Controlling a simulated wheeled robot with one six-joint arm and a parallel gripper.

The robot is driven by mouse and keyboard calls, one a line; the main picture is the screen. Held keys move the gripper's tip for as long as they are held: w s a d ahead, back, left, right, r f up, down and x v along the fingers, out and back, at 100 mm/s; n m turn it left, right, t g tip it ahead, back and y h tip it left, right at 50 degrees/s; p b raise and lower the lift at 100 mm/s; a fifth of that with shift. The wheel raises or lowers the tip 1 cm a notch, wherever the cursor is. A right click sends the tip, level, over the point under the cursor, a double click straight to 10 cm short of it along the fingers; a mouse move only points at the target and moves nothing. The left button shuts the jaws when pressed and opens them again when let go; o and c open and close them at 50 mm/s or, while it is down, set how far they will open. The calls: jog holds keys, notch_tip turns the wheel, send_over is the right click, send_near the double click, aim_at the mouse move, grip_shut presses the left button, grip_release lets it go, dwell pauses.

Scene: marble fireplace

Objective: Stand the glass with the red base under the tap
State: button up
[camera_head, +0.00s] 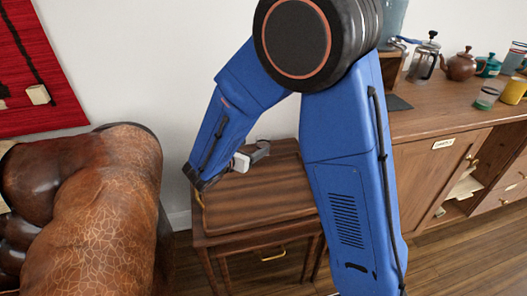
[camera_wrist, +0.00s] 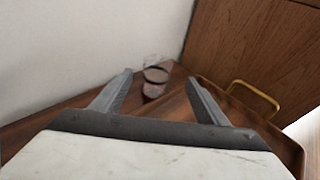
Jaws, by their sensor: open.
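A clear glass (camera_wrist: 155,75) with a dark reddish base stands near the far corner of a wooden top in the wrist view, by the white wall. It lies between and beyond the fingertips of my gripper (camera_wrist: 159,80), which is open and empty. In the head view my gripper (camera_head: 260,148) is over the small wooden side table (camera_head: 245,205); I cannot make out the glass there.
The sideboard (camera_head: 445,115) at right holds a dark mat (camera_head: 397,103), a coffee press (camera_head: 424,62), a brown teapot (camera_head: 460,66), a yellow mug (camera_head: 513,91) and a green-based glass (camera_head: 487,98). A brown leather armchair (camera_head: 95,200) stands left of the side table.

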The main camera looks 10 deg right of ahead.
aim_at(261, 143)
jog(key=x, duration=0.7)
jog(key=shift+w+d+f, duration=0.15)
jog(key=shift+w+d, duration=0.05)
jog(key=shift+d, duration=0.05)
jog(key=shift+w+a+x, duration=0.1)
jog(key=shift+x, duration=1.4)
jog(key=shift+w+a+x, duration=0.1)
jog(key=shift+a+x, duration=0.05)
jog(key=shift+x, duration=1.3)
jog(key=c, duration=1.4)
